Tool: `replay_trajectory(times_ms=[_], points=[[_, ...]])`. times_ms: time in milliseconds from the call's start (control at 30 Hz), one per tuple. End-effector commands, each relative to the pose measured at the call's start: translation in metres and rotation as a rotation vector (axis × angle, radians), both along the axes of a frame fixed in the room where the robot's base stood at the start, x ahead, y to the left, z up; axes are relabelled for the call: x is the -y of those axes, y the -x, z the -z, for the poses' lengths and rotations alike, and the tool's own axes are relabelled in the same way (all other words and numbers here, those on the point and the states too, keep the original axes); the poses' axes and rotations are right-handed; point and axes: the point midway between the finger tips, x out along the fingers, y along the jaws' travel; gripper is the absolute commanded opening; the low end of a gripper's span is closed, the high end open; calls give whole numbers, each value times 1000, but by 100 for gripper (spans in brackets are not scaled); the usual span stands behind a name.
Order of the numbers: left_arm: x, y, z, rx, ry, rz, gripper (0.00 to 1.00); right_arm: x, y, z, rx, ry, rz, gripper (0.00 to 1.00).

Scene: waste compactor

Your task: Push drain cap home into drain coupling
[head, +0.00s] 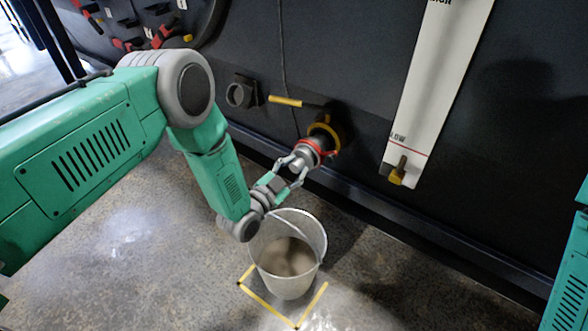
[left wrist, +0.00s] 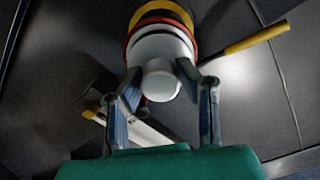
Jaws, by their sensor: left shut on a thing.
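The drain cap (head: 303,156) is a pale grey disc with a round knob, and it also shows in the left wrist view (left wrist: 160,48). My left gripper (head: 294,168) is shut on the cap, with its fingers on either side of the knob in the left wrist view (left wrist: 160,78). The drain coupling (head: 327,131) juts from the dark wall behind the cap and has a yellow ring. A red ring (head: 311,145) lies between cap and yellow ring. The cap is in line with the coupling; its seating depth is hidden. My right gripper is out of view.
A white bucket (head: 258,245) with murky contents stands on the floor below, inside yellow corner marks (head: 268,308). A yellow-handled lever (head: 285,101) is above left of the coupling, beside a dark round fitting (head: 240,94). A white gauge panel (head: 430,85) is to the right.

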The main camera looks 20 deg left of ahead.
Motion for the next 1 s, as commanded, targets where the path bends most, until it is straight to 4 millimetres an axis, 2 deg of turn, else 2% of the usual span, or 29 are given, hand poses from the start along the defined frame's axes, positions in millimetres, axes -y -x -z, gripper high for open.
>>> replay_trajectory(times_ms=[1000], points=[[5, -16, -1, 3, 0, -1, 0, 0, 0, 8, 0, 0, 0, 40]])
